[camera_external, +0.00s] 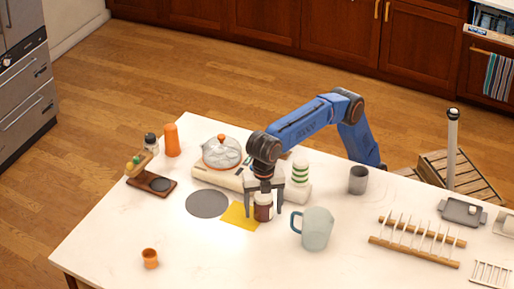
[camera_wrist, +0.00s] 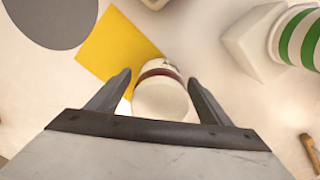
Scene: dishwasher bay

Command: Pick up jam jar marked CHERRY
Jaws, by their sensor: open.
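A small jar (camera_external: 263,208) with a dark red body and a pale label stands on the white counter, at the right edge of a yellow square. In the wrist view the jar (camera_wrist: 160,97) shows a white lid and a dark red band; its label cannot be read, so I cannot tell if it says CHERRY. My gripper (camera_external: 264,212) points down over the jar with its fingers on either side of it. In the wrist view my gripper (camera_wrist: 160,85) is open, with a gap between the jar and each finger.
A yellow square (camera_external: 238,216) and a grey disc (camera_external: 207,204) lie left of the jar. A green-striped white cup (camera_external: 300,173) stands behind right. A pale blue mug (camera_external: 317,230) stands close at right, a grey cup (camera_external: 358,180) beyond.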

